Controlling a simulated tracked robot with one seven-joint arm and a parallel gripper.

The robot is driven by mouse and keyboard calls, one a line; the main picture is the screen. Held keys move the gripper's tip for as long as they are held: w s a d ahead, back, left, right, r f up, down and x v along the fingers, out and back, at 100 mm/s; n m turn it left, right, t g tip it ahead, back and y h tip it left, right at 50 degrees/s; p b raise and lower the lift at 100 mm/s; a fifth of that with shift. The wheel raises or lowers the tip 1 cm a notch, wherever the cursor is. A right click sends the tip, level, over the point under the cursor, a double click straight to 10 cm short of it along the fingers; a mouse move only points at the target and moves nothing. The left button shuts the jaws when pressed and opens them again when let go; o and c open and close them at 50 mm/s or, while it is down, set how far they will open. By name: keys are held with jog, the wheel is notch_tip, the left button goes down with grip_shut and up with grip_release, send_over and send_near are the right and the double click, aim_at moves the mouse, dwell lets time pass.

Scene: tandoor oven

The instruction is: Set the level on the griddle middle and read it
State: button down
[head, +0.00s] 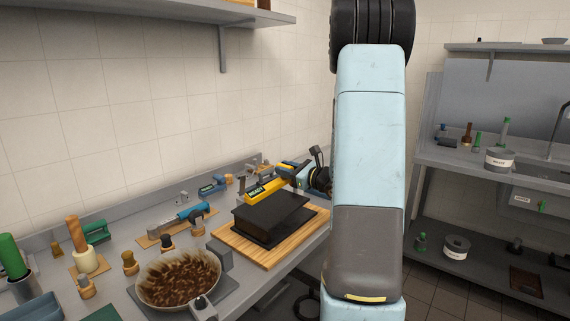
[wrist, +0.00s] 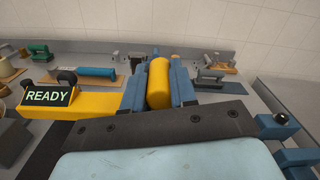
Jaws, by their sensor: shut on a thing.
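The yellow level (head: 266,189) shows a dark display reading READY, seen more closely in the wrist view (wrist: 90,105). My gripper (wrist: 157,88) is shut on the level's upright yellow grip, with one blue finger on each side. In the head view my gripper (head: 292,170) is at the level's right end. The dark flat griddle (head: 272,212) lies on a wooden board in the head view. The level appears at the griddle's back edge; I cannot tell whether it touches the griddle. My own arm covers the area to the right.
The wooden board (head: 262,256) sits near the counter's front edge. A pan of brown food (head: 180,280) is at the front left. A blue-handled tool (head: 187,220) and several small knobbed items stand left of the board. A wall shelf (head: 180,20) hangs above.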

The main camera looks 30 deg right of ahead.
aim_at(287, 182)
jog(key=shift+d+f, duration=0.1)
jog(key=shift+f, duration=1.7)
jog(key=shift+f, duration=0.65)
jog(key=c, duration=0.8)
grip_release()
jog(key=shift+v, duration=3.95)
